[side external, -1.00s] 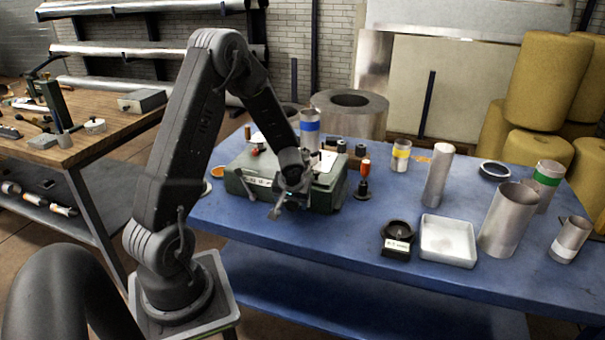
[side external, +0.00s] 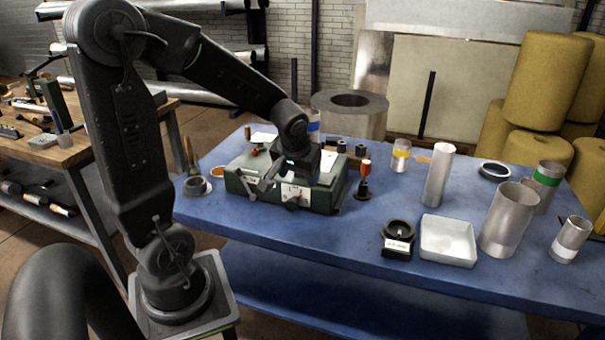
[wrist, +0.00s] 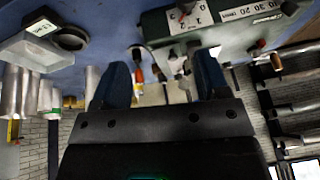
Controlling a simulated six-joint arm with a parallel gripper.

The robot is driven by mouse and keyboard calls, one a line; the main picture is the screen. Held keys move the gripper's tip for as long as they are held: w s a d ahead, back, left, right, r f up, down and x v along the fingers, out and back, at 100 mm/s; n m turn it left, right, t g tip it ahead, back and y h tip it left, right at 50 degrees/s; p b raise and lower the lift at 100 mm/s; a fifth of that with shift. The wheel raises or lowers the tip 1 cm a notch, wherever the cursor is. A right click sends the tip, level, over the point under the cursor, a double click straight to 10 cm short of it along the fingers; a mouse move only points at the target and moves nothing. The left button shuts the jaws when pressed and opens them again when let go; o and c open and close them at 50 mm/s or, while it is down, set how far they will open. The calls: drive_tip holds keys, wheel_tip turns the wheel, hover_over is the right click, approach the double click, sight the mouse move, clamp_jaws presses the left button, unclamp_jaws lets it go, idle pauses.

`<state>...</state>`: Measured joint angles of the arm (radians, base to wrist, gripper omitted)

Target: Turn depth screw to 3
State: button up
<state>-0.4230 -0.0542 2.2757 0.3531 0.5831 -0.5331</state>
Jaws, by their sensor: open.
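The green machine (side external: 325,198) stands on the blue bench. A dark knob (side external: 291,206), apparently the depth screw, sits on its front at a white numbered plate (side external: 296,191). The upside-down wrist view shows this plate (wrist: 197,19) with a 1 and a 2, and the dark knob (wrist: 184,8) with a red mark at the top edge. I cannot read its setting.
A second plate marked 10 20 30 (wrist: 253,11) is on the machine front, beside a lever (side external: 247,188). A red-handled tool (side external: 364,180) stands right of the machine. A black labelled holder (side external: 397,238), a white tray (side external: 448,241) and metal pipes (side external: 508,220) stand further right.

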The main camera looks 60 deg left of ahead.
drive_tip(key=s+d+r+m+t+h, duration=0.1)
drive_tip(key=s+d+r+m, duration=0.2)
drive_tip(key=d+r, duration=0.2)
drive_tip(key=shift+s+d+r+m+t+h, duration=0.15)
drive_tip(key=shift+d+r+m+t+h, duration=0.2)
drive_tip(key=shift+d, duration=1.55)
drive_tip(key=shift+f, duration=0.15)
drive_tip(key=n+g+y, duration=0.1)
drive_tip(key=n, duration=0.4)
approach(291, 203)
drive_tip(key=x, duration=1.1)
drive_tip(key=shift+g, duration=0.25)
drive_tip(key=c, duration=0.9)
